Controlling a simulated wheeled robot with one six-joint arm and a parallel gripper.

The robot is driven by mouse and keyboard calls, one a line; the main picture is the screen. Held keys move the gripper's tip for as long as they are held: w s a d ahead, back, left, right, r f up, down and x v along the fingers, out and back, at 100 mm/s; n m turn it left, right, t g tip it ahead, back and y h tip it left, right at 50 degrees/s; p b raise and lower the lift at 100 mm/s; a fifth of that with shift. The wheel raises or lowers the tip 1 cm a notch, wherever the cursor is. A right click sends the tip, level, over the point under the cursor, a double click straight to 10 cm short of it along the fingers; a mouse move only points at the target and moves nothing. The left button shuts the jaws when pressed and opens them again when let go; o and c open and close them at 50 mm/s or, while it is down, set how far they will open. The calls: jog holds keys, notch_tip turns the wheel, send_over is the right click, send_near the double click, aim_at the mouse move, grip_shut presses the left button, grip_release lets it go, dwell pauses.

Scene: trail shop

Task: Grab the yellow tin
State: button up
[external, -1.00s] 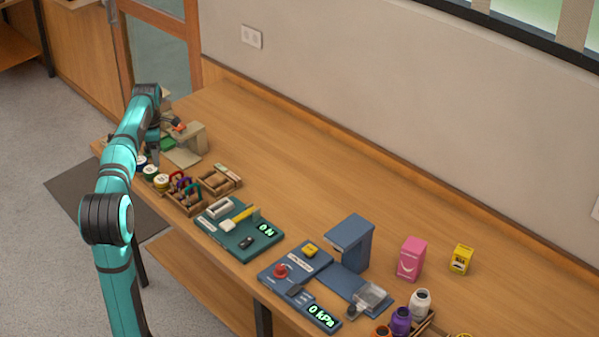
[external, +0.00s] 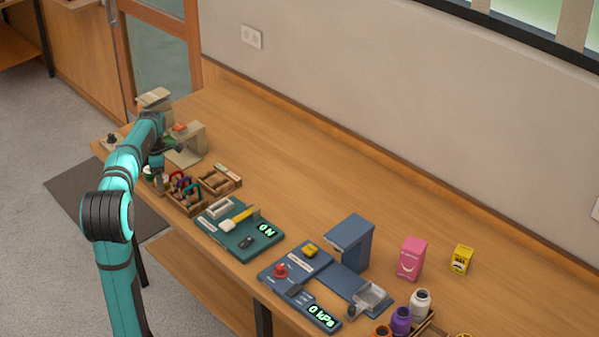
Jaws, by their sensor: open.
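My gripper (external: 158,179) points down at the front left of the bench, over a short row of small round tins; its jaws are open. A round tin with a green top (external: 149,171) shows just left of it. A yellowish round tin at the right end of that row, visible earlier, is now mostly hidden behind my gripper. I cannot tell whether the fingers touch it. A yellow box-shaped container (external: 461,259) with dark markings stands upright far to the right, well away from my gripper.
A wooden rack (external: 187,199) with coloured rings lies close right of my gripper. A beige device (external: 190,139) stands behind it. Green (external: 240,240) and blue (external: 297,261) instrument panels sit farther right, with a pink pack (external: 411,259). The bench's back strip is clear.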

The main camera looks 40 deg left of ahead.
jog(key=c, duration=0.8)
jog(key=shift+o, duration=0.2)
